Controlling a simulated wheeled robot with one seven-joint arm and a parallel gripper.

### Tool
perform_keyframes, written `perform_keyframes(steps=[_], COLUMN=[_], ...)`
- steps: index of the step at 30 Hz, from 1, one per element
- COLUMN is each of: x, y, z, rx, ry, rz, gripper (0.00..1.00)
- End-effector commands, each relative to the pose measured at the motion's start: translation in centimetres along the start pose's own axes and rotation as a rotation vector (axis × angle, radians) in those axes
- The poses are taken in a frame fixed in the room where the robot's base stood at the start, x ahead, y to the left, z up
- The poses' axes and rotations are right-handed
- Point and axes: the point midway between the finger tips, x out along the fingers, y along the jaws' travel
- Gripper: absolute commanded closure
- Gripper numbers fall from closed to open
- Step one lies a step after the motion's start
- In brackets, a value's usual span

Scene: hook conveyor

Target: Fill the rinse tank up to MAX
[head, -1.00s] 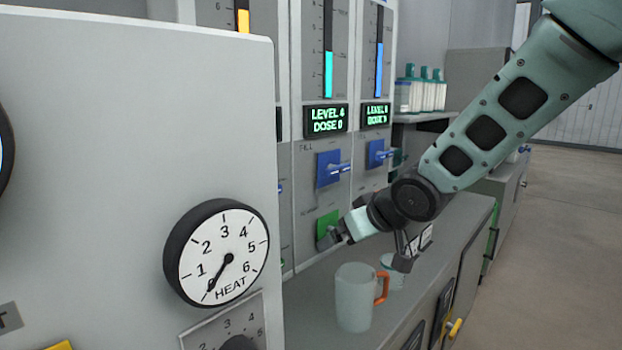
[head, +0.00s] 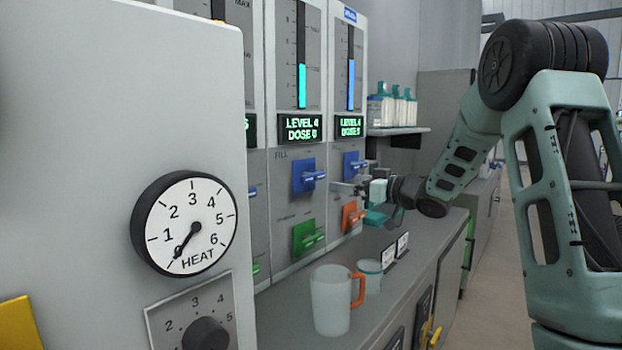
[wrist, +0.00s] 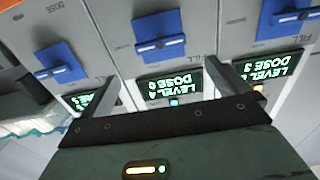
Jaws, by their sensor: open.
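Tank panels with level gauges stand in a row in the head view. The middle gauge (head: 302,84) has a cyan column and its display (head: 299,128) reads LEVEL 4, DOSE 0. The right gauge (head: 351,83) has a blue column; its display (head: 349,126) is small. A MAX mark shows at the top left. I cannot read which panel is the rinse tank. Blue fill levers (head: 305,176) (head: 354,165) sit below the displays. My gripper (head: 350,187) is open and empty, just below the right fill lever. The wrist view is upside down, with my gripper (wrist: 165,75) facing the middle display.
A green lever (head: 306,237) and an orange lever (head: 352,216) sit below the blue ones. A mug with an orange handle (head: 330,300) and a jar (head: 370,275) stand on the counter. The heat dial (head: 190,222) is on the near cabinet. Bottles (head: 390,107) stand on a shelf.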

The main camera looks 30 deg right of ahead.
Motion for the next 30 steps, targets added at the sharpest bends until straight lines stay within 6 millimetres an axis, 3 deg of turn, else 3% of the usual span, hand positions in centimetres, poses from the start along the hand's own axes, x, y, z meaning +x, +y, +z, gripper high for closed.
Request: perform_keyframes(steps=[15, 21, 30], x=[10.5, 12.6, 13.1], y=[-0.2, -0.1, -0.1], z=[0.0, 0.0, 0.0], rx=[0.001, 0.0, 0.0], ry=[0.0, 0.0, 0.0], rz=[-0.003, -0.001, 0.0], gripper=[0.0, 0.0, 0.0])
